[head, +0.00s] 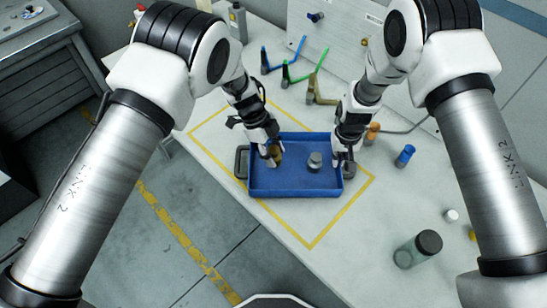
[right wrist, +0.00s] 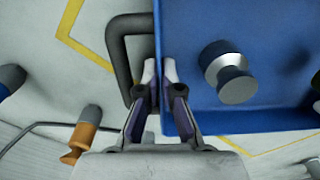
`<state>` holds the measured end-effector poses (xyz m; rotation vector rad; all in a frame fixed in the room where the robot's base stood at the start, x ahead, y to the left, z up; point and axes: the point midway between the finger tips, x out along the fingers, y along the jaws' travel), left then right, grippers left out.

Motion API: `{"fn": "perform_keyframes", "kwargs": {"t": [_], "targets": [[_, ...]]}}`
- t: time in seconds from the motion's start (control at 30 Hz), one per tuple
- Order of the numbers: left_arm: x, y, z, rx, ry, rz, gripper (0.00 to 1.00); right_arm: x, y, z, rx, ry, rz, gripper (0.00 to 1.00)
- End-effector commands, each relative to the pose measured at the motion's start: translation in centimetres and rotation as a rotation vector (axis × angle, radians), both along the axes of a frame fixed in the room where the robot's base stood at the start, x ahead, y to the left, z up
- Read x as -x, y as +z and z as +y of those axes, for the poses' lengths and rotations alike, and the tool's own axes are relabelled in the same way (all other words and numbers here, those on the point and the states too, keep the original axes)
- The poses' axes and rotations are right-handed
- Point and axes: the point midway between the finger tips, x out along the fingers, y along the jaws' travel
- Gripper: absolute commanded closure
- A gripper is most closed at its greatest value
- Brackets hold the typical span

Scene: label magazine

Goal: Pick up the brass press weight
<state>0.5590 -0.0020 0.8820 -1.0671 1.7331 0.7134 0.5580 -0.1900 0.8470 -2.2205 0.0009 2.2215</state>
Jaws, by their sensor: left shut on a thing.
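A small brass-coloured piece (head: 277,149), which looks like the brass press weight, is at the left end of the blue tray (head: 290,190). My left gripper (head: 272,160) is shut on it and covers part of it. I cannot tell whether the piece touches the tray floor. My right gripper (head: 346,167) is at the tray's right end. In the right wrist view its fingers (right wrist: 160,72) stand slightly apart at the tray's rim, beside the dark handle (right wrist: 119,48), with nothing clearly held between them.
A grey knobbed weight (head: 315,161) stands in the tray, also seen in the right wrist view (right wrist: 232,75). A blue-capped piece (head: 404,156), an orange piece (head: 373,132) and a dark-lidded jar (head: 418,249) stand to the right. Coloured brackets (head: 290,70) are behind. Yellow tape surrounds the tray.

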Motion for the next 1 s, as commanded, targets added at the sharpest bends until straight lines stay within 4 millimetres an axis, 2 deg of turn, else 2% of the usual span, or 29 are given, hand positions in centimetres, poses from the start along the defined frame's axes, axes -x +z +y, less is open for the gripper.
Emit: {"fn": "perform_keyframes", "kwargs": {"t": [0.13,0.2,0.47,0.73,0.83,1.0], "targets": [[-0.1,2.9,0.0,0.0,0.0,-0.004,1.0,0.0,0.0,0.0,0.0,0.001,0.0,1.0],[-0.3,3.6,0.5,0.001,0.003,-0.002,1.0,0.0,-0.1,0.0,0.0,0.001,-0.001,1.0],[-3.1,3.5,5.9,0.003,0.006,0.0,1.0,0.0,0.0,0.0,0.0,0.0,-0.001,1.0],[-6.7,3.4,13.3,0.002,0.003,-0.002,1.0,0.0,0.0,0.0,0.0,0.0,-0.001,1.0],[-7.6,3.4,14.9,0.001,0.003,-0.002,1.0,0.0,0.0,0.0,0.0,0.0,-0.001,1.0],[-8.1,3.5,16.1,0.0,0.0,-0.001,1.0,0.0,0.0,0.0,0.0,0.0,-0.001,1.0]]}}
